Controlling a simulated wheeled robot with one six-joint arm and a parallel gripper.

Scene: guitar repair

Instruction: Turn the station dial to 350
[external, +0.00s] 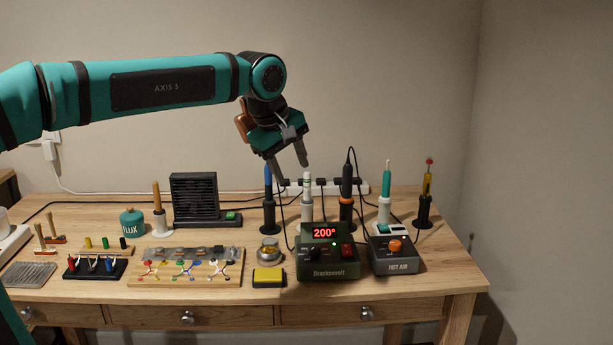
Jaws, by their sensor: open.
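The green soldering station (331,273) marked Drucksmelt stands at the front right of the bench. Its red display (324,233) reads 200°. A dark dial (312,253) sits on the left of its face, below the display; its pointer is too small to read. A red switch (347,251) is on the right of the face. My gripper (294,174) hangs above and behind the station, to its upper left in the picture. Its fingers point down, apart and empty, well clear of the dial.
A grey hot air unit (393,267) with an orange knob (395,246) stands right of the station. Several irons in stands rise behind, including a black one (347,180). A tip cleaner tin (269,251) and yellow sponge (269,277) stand left of the station.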

